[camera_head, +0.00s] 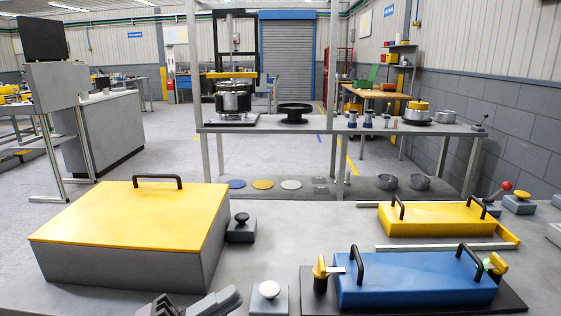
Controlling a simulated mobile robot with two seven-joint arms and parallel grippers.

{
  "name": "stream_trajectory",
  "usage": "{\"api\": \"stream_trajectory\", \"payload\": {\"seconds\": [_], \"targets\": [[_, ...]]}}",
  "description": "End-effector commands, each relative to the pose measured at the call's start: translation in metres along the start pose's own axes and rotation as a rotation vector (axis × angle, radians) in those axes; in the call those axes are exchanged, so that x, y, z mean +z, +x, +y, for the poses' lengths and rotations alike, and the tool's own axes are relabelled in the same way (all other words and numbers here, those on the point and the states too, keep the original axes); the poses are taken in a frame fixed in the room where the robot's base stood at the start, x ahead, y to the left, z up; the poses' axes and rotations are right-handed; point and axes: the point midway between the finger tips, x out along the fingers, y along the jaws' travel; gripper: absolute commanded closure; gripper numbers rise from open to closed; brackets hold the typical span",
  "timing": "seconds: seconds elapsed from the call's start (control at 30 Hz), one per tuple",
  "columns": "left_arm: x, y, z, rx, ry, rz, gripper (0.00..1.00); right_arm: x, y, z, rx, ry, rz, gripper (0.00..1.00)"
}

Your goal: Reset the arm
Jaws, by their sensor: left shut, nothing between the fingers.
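My left gripper (188,304) shows only in part at the bottom edge, left of centre, in front of the grey box with the yellow lid (135,215). It is shut and empty, and it touches nothing that I can see. Most of my left arm is below the picture. My right gripper is not in view.
A blue pallet (415,280) with black handles sits on a dark base at front right. A yellow pallet (440,219) lies behind it between white rails. A white knob (269,290) and a black knob (241,227) stand mid-table. A grey shelf bench (300,127) stands beyond.

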Motion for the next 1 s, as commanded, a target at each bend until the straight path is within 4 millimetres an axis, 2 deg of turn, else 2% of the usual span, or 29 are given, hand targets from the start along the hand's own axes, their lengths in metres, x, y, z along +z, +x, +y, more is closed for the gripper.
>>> {"api": "stream_trajectory", "payload": {"seconds": [0.07, 0.17, 0.27, 0.3, 0.4, 0.5, 0.6, 0.77, 1.0], "targets": [[0.018, -0.016, -0.001, -0.111, -0.158, -0.157, 1.0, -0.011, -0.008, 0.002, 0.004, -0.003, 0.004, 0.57], [0.044, -0.048, 0.013, -0.215, -0.343, -0.377, 1.0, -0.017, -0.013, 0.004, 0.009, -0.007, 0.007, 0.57], [0.064, -0.09, 0.043, -0.279, -0.534, -0.618, 1.0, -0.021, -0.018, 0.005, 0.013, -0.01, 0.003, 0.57], [0.068, -0.109, 0.059, -0.293, -0.611, -0.717, 1.0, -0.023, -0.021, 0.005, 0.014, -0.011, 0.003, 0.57], [0.067, -0.158, 0.105, -0.299, -0.8, -0.959, 1.0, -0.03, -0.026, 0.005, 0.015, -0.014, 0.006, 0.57], [0.051, -0.2, 0.149, -0.276, -0.967, -1.158, 1.0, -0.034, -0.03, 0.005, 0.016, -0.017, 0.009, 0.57], [0.032, -0.228, 0.18, -0.246, -1.087, -1.288, 1.0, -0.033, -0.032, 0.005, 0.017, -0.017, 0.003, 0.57], [0.014, -0.248, 0.204, -0.216, -1.181, -1.383, 1.0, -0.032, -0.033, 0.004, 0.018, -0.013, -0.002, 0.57], [0.012, -0.249, 0.207, -0.212, -1.192, -1.391, 1.0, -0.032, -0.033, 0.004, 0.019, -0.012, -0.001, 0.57]]}}
